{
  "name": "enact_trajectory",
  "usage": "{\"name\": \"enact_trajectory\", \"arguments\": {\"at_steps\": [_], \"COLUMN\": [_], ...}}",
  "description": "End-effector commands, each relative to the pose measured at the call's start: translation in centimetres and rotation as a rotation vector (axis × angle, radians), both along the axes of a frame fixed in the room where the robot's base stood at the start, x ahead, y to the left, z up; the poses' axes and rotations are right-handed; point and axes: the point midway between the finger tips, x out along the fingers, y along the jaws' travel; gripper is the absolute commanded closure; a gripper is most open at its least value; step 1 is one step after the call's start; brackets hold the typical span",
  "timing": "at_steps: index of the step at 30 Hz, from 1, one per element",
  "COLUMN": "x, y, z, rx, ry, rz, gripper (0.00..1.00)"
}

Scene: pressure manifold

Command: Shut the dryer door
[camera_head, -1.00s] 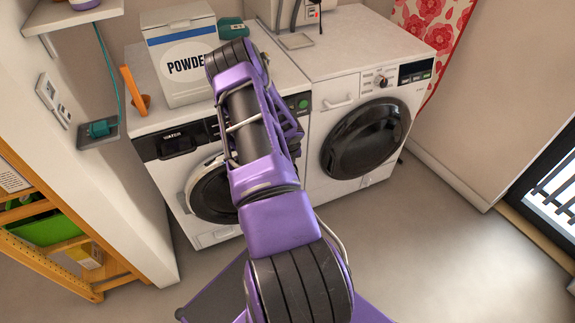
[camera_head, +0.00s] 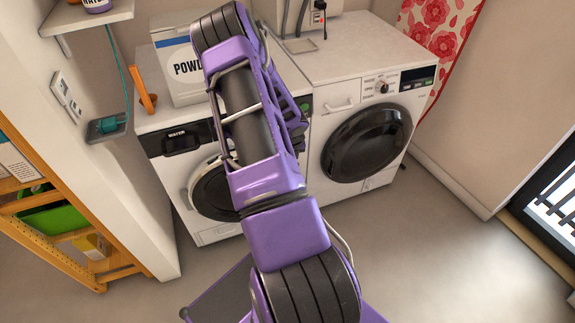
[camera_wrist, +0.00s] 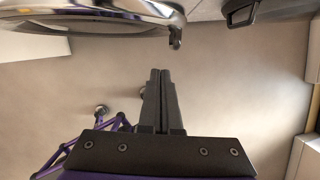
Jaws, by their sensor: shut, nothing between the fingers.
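My gripper (camera_wrist: 160,73) is shut and empty, pointing up the picture over bare floor, below and apart from the hook. The head view does not show its fingers.
A second white machine (camera_head: 345,180) with a closed dark round door stands at right. A powder box (camera_head: 178,60) and orange tool (camera_head: 140,90) are on the dryer. A wooden shelf (camera_head: 75,235) is at left. Floor (camera_head: 440,250) is clear at right.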

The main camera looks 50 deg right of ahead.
Motion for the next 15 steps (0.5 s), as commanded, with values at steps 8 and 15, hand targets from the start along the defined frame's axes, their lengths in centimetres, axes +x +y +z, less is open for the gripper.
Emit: {"name": "enact_trajectory", "arguments": {"at_steps": [8,15], "x": [0.9,1.8], "y": [1.1,3.2], "z": [-5.9,-10.5], "rx": [-0.242,-0.664], "ry": [0.158,0.345], "rz": [0.065,0.172], "gripper": [1.0,1.0]}}
